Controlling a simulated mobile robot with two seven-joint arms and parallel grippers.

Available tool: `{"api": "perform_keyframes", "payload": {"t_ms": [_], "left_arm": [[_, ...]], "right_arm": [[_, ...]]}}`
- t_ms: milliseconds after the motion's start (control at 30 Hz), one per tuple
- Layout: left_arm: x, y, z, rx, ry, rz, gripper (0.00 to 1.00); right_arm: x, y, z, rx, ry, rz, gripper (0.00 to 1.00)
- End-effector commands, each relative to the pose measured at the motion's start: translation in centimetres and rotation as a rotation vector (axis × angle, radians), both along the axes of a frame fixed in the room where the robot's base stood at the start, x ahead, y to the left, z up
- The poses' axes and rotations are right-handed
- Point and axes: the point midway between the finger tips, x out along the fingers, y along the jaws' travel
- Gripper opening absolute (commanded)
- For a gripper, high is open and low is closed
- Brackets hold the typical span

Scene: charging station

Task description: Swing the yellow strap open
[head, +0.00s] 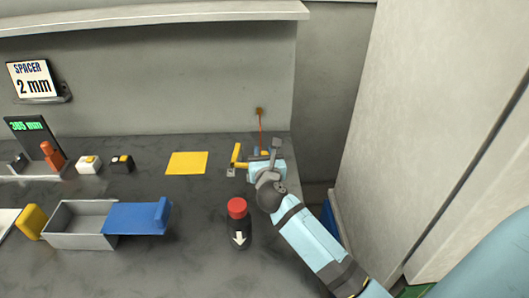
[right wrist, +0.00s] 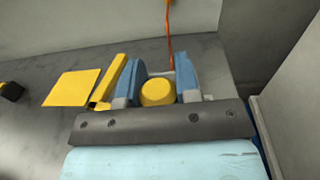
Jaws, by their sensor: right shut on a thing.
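The yellow strap (head: 236,155) stands up at the right end of the bench, left of my right gripper (head: 257,168). In the right wrist view the strap (right wrist: 113,80) is a slanted yellow bar just outside my left-hand finger. My right gripper (right wrist: 158,85) is shut on a yellow rounded piece (right wrist: 158,93) between its two blue fingers. Whether this piece joins the strap is hidden by the fingers and the gripper body. My left gripper is not in view.
An orange cord (head: 261,128) runs up to the wall behind the gripper. A red-capped black bottle (head: 238,230) stands in front of it. A tall pale panel (head: 430,120) stands at right.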

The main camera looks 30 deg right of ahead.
Motion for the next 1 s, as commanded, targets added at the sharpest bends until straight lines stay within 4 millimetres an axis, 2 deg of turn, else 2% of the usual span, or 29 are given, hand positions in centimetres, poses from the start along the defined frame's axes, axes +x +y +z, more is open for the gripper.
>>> {"api": "perform_keyframes", "payload": {"t_ms": [33,67,167,433,567,667,1000], "left_arm": [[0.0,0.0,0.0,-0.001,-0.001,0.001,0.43],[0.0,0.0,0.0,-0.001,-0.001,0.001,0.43],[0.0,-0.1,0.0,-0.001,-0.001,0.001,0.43],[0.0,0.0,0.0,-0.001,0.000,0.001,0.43],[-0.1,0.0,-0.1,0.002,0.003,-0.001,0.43],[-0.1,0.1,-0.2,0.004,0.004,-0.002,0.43],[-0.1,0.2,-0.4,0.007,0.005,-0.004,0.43]], "right_arm": [[0.0,0.0,0.0,0.000,0.000,0.000,0.00],[0.0,0.0,0.0,0.000,0.000,0.000,0.33],[0.0,0.0,0.0,0.000,0.000,0.001,0.56],[0.0,0.0,0.0,0.000,0.000,0.001,0.57],[-0.7,0.4,0.0,0.000,0.000,0.001,0.57],[-2.0,1.0,-0.1,0.000,0.001,0.002,0.57],[-8.9,4.4,-0.1,0.003,0.002,0.001,0.57]]}}
